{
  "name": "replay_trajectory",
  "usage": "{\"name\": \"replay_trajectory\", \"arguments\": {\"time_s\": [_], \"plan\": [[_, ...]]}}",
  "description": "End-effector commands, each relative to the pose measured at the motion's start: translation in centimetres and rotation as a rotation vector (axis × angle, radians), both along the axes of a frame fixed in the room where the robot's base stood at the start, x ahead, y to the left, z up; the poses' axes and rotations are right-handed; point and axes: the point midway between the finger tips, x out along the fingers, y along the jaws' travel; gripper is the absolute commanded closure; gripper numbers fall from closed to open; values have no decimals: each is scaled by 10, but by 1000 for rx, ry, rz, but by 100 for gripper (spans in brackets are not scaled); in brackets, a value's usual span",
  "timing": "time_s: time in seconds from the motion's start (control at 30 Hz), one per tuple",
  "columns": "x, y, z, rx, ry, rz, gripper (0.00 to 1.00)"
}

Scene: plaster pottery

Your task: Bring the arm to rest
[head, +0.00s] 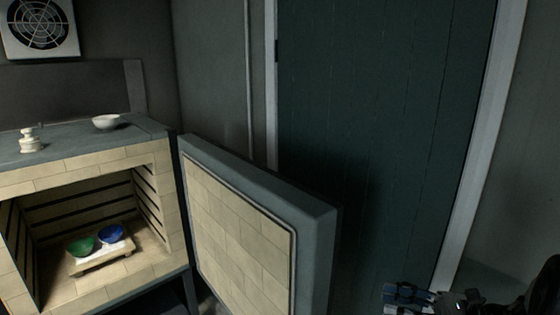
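Part of my gripper (408,294) shows at the bottom right of the head view, cut off by the lower edge. It is dark with blue parts, and I cannot tell whether its fingers are open or shut. No object shows in it. It is to the right of the open kiln door (240,225) in the picture, with a gap between them.
The kiln (80,177) stands open at left. Inside, a green bowl (81,247) and a blue bowl (111,234) sit on a low shelf (100,262). A white bowl (106,122) and a small pale object (29,141) stand on top. A dark green door (385,130) is behind.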

Motion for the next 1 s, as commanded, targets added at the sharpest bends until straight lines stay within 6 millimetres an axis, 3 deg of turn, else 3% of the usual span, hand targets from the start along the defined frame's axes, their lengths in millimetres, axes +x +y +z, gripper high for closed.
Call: {"name": "replay_trajectory", "arguments": {"time_s": [0.27,0.47,0.73,1.0], "plan": [[-22,53,12,-218,-60,155,60],[-51,92,15,-419,-135,293,60],[-129,143,5,-858,-383,601,60],[-202,145,-18,-1316,-759,907,60]]}}
